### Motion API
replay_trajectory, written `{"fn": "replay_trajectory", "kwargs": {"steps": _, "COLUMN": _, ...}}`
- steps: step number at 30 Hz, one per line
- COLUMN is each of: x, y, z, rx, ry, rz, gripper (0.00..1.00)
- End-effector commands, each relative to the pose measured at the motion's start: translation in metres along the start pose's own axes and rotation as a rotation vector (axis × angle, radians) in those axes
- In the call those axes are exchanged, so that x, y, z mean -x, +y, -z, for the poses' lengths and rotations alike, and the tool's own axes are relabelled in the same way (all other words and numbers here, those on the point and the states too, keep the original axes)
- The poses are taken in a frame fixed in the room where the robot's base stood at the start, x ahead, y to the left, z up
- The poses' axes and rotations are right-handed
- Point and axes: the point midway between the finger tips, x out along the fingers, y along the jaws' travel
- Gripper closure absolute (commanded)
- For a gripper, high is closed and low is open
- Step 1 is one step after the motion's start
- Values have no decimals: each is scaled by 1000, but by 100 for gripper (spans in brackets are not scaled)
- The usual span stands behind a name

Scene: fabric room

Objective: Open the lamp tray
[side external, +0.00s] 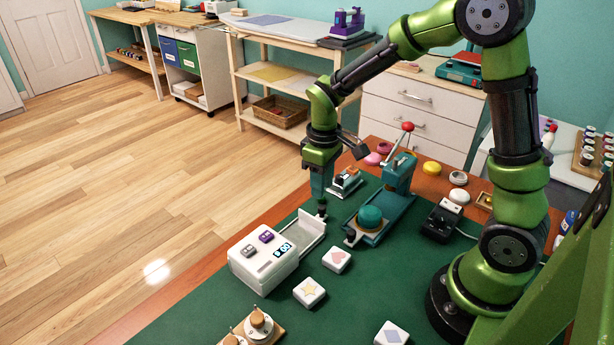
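The lamp unit is a white box (264,265) with purple and grey buttons and a small blue display on top, on the green mat. Its white tray (299,238) is slid out from the side facing the back right, with an upright end panel at its outer end. My gripper (322,211) points down at the outer end of the tray, close to the end panel. I cannot tell whether the fingers touch the panel or whether they are apart. No object shows clearly between them.
A teal press (383,208) with a red knob stands just right of the tray. White tiles with a heart (337,260) and a star (309,291) lie in front. A small device (345,183) sits behind my gripper. A wooden-based fixture (252,332) is at the front edge.

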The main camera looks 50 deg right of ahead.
Motion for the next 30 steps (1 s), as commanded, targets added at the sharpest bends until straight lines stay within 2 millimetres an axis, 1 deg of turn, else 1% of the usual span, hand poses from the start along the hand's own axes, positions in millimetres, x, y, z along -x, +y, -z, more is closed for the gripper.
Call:
{"fn": "replay_trajectory", "kwargs": {"steps": 1, "x": 15, "y": 0, "z": 2, "rx": 1, "ry": 8, "rz": -2, "gripper": 67}}
{"fn": "replay_trajectory", "kwargs": {"steps": 6, "x": 56, "y": 0, "z": 1, "rx": 0, "ry": 7, "rz": -2, "gripper": 67}}
{"fn": "replay_trajectory", "kwargs": {"steps": 9, "x": 76, "y": 0, "z": 1, "rx": 1, "ry": 6, "rz": -2, "gripper": 67}}
{"fn": "replay_trajectory", "kwargs": {"steps": 12, "x": 91, "y": 0, "z": 1, "rx": 1, "ry": 5, "rz": -1, "gripper": 67}}
{"fn": "replay_trajectory", "kwargs": {"steps": 15, "x": 101, "y": 0, "z": 1, "rx": 1, "ry": 2, "rz": -1, "gripper": 67}}
{"fn": "replay_trajectory", "kwargs": {"steps": 18, "x": 106, "y": 0, "z": 0, "rx": 1, "ry": 1, "rz": 0, "gripper": 67}}
{"fn": "replay_trajectory", "kwargs": {"steps": 30, "x": 107, "y": 1, "z": 1, "rx": -18, "ry": 5, "rz": -3, "gripper": 67}}
